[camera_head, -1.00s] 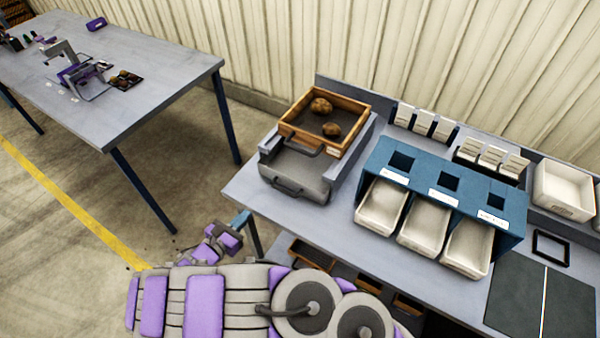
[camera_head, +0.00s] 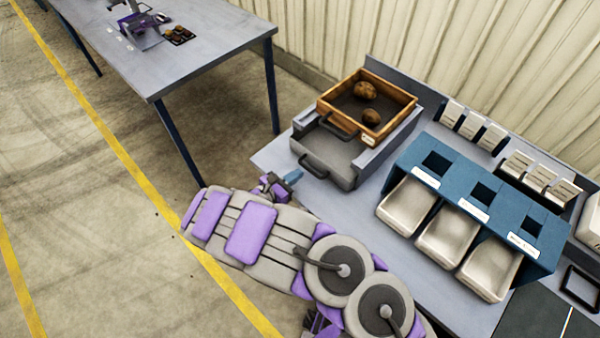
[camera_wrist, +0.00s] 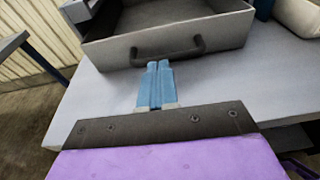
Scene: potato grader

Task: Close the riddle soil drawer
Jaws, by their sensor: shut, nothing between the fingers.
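The grey soil drawer (camera_head: 330,150) sticks out from under the wooden riddle (camera_head: 366,105) at the bench's left end. Its dark bar handle (camera_head: 322,168) is on its front face. In the wrist view the drawer (camera_wrist: 170,28) stands open with a bare grey inside visible, and its handle (camera_wrist: 168,52) is straight ahead. My gripper (camera_wrist: 160,68) is shut and empty, its blue fingertips just in front of the handle; I cannot tell whether they touch it. In the head view my gripper (camera_head: 292,176) is small at the bench's front edge, partly hidden by my arm.
Two potatoes lie in the riddle. A blue stand (camera_head: 480,200) with several white trays is to the right on the bench (camera_head: 368,235). Another table (camera_head: 190,60) stands at the back left. Open floor with yellow lines lies to the left.

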